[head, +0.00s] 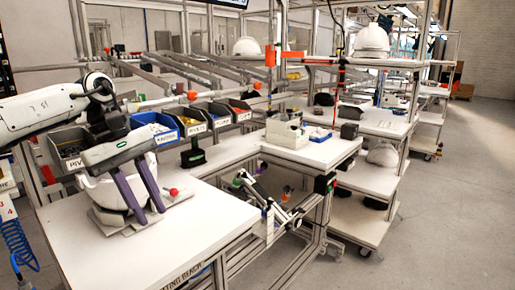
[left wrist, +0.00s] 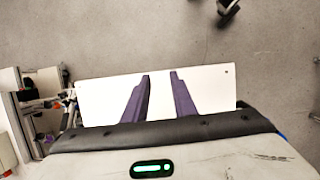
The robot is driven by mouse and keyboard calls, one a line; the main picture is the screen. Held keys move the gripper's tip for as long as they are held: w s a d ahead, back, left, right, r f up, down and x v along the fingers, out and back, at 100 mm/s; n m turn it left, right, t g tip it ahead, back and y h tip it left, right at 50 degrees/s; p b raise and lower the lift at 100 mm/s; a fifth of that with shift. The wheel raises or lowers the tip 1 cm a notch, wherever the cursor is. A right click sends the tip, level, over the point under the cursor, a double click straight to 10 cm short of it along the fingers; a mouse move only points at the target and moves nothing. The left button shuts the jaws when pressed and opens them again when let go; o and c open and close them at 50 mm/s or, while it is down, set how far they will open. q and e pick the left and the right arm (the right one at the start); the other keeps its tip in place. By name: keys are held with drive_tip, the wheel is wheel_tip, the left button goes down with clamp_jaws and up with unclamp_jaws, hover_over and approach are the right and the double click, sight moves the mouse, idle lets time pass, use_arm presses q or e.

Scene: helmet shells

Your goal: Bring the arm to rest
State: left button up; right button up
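My left gripper (head: 149,212) hangs over the near white bench (head: 190,240) in the head view, its two purple fingers pointing down and spread apart. In the left wrist view the fingers (left wrist: 160,75) are also apart, with only the bare white bench top (left wrist: 215,92) between them. A white helmet shell (head: 97,190) sits on a grey base on the bench, behind the gripper and partly hidden by it. I cannot tell how far the fingers are from the shell. My right gripper cannot be made out.
A red ball knob (head: 173,191) stands beside the fingers. A row of part bins (head: 195,125) lines the bench's back. A side table (head: 325,150) holds a light box (head: 287,132). White helmets (head: 372,40) stand on a high shelf. The floor (head: 450,210) at the right is clear.

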use_arm(q)
drive_tip(key=s+d+f+n+t+h, duration=0.1)
drive_tip(key=s+d+f+n+h, duration=0.5)
drive_tip(key=d, duration=0.6)
drive_tip(key=s+d+f+n+t+h, duration=0.1)
drive_tip(key=d+f+n+h, duration=0.2)
drive_tip(key=d+n+h, duration=0.55)
drive_tip(key=s+d+f+n+t+h, duration=0.1)
drive_tip(key=s+d+f+n, duration=0.35)
drive_tip(key=d, duration=0.95)
drive_tip(key=w+a+f+n+t+y, duration=0.1)
drive_tip(key=a+f+n+t+y, duration=0.4)
drive_tip(key=n, duration=0.8)
drive_tip(key=w+a+f+n+t+y, duration=0.1)
drive_tip(key=a+f+n+t+y, duration=0.35)
drive_tip(key=n, duration=0.85)
drive_tip(key=s+a+f+n+g+y, duration=0.3)
drive_tip(key=s+a+f+n+y, duration=0.4)
drive_tip(key=s+a+f+n, duration=0.7)
drive_tip(key=s+a+f, duration=0.4)
drive_tip(key=s+f, duration=0.1)
drive_tip(key=f, duration=0.2)
drive_tip(key=shift+a+f+n, duration=0.25)
drive_tip(key=shift+f+n, duration=0.1)
drive_tip(key=shift+n, duration=0.05)
drive_tip(key=shift+s, duration=0.1)
